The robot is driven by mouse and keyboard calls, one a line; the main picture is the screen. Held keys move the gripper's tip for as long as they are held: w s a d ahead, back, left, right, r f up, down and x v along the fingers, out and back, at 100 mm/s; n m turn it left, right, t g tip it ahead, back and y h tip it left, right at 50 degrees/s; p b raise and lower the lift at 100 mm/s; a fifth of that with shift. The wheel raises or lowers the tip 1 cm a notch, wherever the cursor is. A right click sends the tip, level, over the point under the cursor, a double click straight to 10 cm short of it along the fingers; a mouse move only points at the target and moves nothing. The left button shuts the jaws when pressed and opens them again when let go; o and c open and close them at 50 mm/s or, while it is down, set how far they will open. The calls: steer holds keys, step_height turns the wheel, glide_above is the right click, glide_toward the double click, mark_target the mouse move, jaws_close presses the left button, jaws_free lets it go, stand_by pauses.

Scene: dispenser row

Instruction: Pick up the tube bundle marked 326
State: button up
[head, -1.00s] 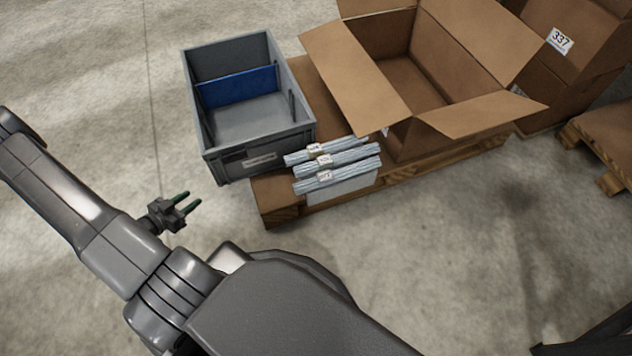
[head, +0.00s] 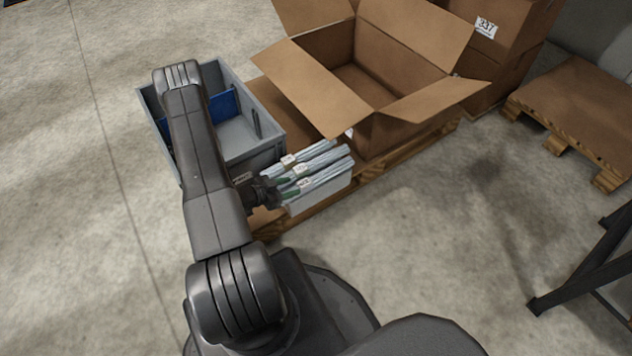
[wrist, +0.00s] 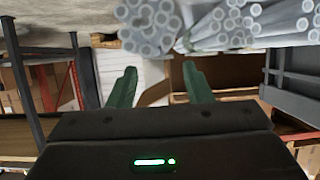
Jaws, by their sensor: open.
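Three bundles of pale grey-blue tubes lie side by side on a white stand (head: 322,196) in the head view: a back bundle (head: 318,151), a middle bundle (head: 325,162) and a front bundle (head: 326,176). Each has a pale label band, but I cannot read the numbers, so I cannot tell which is 326. My gripper (head: 278,188) is at the left ends of the bundles. In the wrist view, my gripper (wrist: 158,75) has its two green fingers apart with nothing between them. Open tube ends of one bundle (wrist: 148,28) and neighbouring tubes (wrist: 255,22) show beyond them.
A grey crate (head: 268,128) with a blue divider stands left of the bundles, partly hidden by my arm. An open cardboard box (head: 395,135) stands behind them on a wooden pallet (head: 430,137). A black frame (head: 585,262) is at right. The floor in front is clear.

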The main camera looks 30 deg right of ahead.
mark_target(302, 184)
steer(key=b+x, duration=0.1)
steer(key=x, duration=0.3)
steer(key=shift+s+d+f, duration=0.1)
steer(key=shift+d, duration=0.3)
steer(key=c, duration=0.8)
